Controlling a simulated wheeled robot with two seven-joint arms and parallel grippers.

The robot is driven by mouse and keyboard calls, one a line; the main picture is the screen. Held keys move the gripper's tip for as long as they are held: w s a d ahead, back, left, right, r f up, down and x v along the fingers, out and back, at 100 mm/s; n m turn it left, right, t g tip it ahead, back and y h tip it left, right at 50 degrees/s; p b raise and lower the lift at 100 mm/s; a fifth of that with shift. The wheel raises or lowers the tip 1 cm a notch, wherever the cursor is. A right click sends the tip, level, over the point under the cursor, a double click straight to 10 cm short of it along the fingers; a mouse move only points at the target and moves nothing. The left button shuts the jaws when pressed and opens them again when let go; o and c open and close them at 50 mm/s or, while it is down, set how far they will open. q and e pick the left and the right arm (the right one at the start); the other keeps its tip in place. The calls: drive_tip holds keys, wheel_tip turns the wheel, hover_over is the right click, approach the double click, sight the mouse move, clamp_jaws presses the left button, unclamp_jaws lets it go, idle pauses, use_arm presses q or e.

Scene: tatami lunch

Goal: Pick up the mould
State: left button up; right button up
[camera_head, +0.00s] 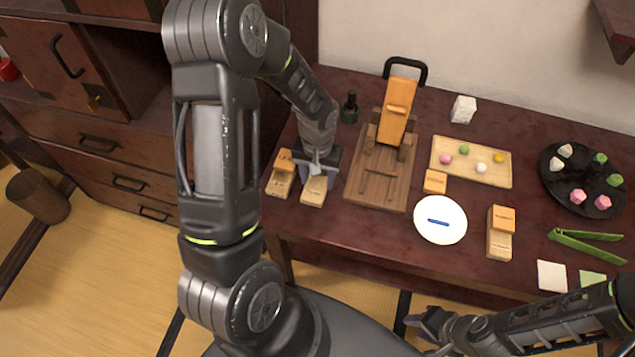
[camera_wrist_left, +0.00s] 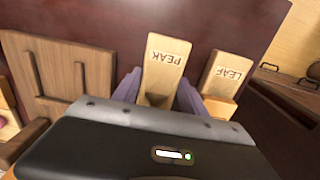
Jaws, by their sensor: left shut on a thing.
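My left gripper (camera_head: 317,177) is at the left part of the dark red table, shut on a pale wooden mould (camera_head: 314,191). In the left wrist view this mould (camera_wrist_left: 164,70) reads PEAK and sits between the two purple-grey fingers; the gripper body hides its near end. A second mould (camera_head: 280,182) lies just left of it in the head view, with an orange block on it. In the left wrist view this second mould (camera_wrist_left: 228,72) reads LEAF and is outside the fingers. My right gripper (camera_head: 428,322) is low, off the table's front edge; its opening is unclear.
A wooden press stand (camera_head: 376,190) is right of the left gripper. Beyond are a tray (camera_head: 480,180) of coloured balls, a white plate (camera_head: 431,232), another mould (camera_head: 498,245), green tongs (camera_head: 586,236) and a black plate (camera_head: 548,178). A dark green bottle (camera_head: 349,110) stands behind.

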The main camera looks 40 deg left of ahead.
sight(317, 181)
use_arm(q)
wheel_tip(317, 181, up, 10)
drive_tip(key=shift+b, duration=0.4)
use_arm(e)
drive_tip(key=shift+f, duration=0.3)
idle(0.5)
